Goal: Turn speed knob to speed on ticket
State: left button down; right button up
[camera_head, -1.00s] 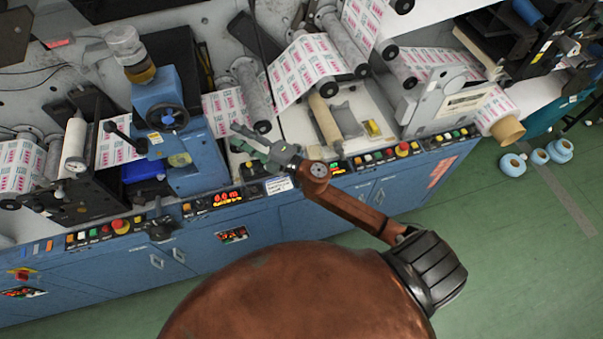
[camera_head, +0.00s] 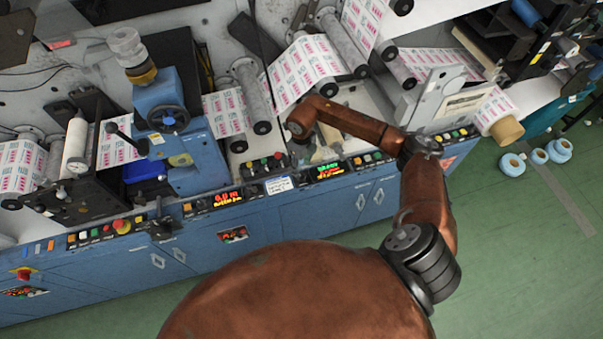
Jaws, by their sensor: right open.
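A white ticket (camera_head: 279,185) with handwriting is fixed to the blue front of the machine, between a red-lit display (camera_head: 228,197) and a green-lit display (camera_head: 326,171). The speed knob is too small to pick out for sure among the small controls along this panel. My right arm reaches in from the lower right and bends left over the machine. My right gripper (camera_head: 298,150) is at the arm's end, above and slightly right of the ticket. It is small, open and partly hidden by my wrist. No contact with a control can be made out. My left gripper is out of view.
A button row (camera_head: 264,162) sits above the ticket. More buttons with a red stop button (camera_head: 121,226) are at the left. A blue press unit (camera_head: 180,130) and printed label web (camera_head: 305,62) stand behind.

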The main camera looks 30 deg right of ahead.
aim_at(301, 174)
notch_tip(301, 174, down, 6)
jog(key=shift+r+p, duration=0.15)
jog(key=shift+p, duration=0.2)
jog(key=shift+c, duration=0.3)
grip_shut()
